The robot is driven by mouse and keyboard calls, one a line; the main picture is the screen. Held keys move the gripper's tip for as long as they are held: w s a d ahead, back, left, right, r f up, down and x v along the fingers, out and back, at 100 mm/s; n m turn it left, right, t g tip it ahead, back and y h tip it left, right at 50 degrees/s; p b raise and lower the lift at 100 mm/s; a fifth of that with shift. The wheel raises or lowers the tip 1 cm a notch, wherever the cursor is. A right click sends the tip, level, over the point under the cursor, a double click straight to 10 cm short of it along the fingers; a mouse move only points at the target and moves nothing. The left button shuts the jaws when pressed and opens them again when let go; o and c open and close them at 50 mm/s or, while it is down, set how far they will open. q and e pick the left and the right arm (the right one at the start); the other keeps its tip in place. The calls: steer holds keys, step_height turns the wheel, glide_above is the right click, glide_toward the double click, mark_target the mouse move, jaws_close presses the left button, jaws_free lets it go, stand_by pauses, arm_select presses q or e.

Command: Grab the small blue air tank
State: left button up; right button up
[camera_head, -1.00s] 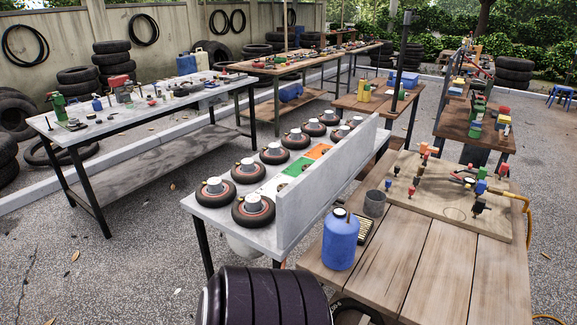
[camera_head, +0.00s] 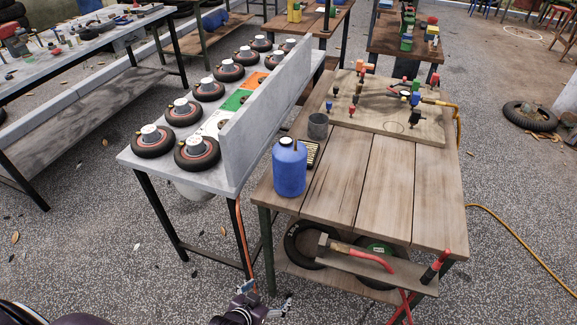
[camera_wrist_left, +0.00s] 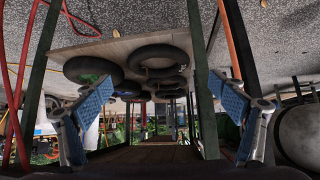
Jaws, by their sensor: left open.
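The small blue air tank (camera_head: 289,168) stands upright on the near left corner of the wooden cart top (camera_head: 380,200) in the head view. It has a dark cap on top. My left gripper (camera_head: 266,291) is at the bottom edge of the head view, open, below and in front of the tank and apart from it. The left wrist view shows its two blue-padded fingers (camera_wrist_left: 164,100) spread with nothing between them. I cannot make out the tank in that view. My right gripper is not in view.
A grey cup (camera_head: 318,126) stands behind the tank, and a board with valves (camera_head: 385,118) lies farther back. A grey upright panel (camera_head: 265,105) edges the wheel table to the left.

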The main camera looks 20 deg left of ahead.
mark_target(282, 178)
arm_select(q)
steer(key=w+r+t, duration=0.2)
steer(key=w+r, duration=0.2)
steer(key=r, duration=0.6)
steer(key=w+r+t, duration=0.2)
steer(key=w+r, duration=0.3)
steer(key=r, duration=0.5)
steer(key=w+r+t+h, duration=0.1)
steer(key=w+r+t, duration=0.2)
steer(key=r, duration=0.7)
steer(key=shift+w+d+r+p, duration=0.15)
steer(key=shift+w+d, duration=0.05)
steer(key=shift+w, duration=0.2)
steer(key=shift+w+d+r+p, duration=0.1)
steer(key=shift+w+d+p, duration=0.05)
steer(key=shift+w, duration=0.25)
steer(key=shift+n+t+y, duration=0.5)
steer(key=shift+t, duration=0.4)
steer(key=w+a+r, duration=0.2)
steer(key=shift+w+r, duration=0.3)
steer(key=shift+r, duration=0.1)
steer(key=w, duration=0.5)
steer(key=w+p, duration=0.1)
steer(key=w, duration=0.1)
steer(key=shift+w+d+r, duration=0.15)
steer(key=shift+d+r, duration=0.05)
steer(key=shift+d, duration=0.2)
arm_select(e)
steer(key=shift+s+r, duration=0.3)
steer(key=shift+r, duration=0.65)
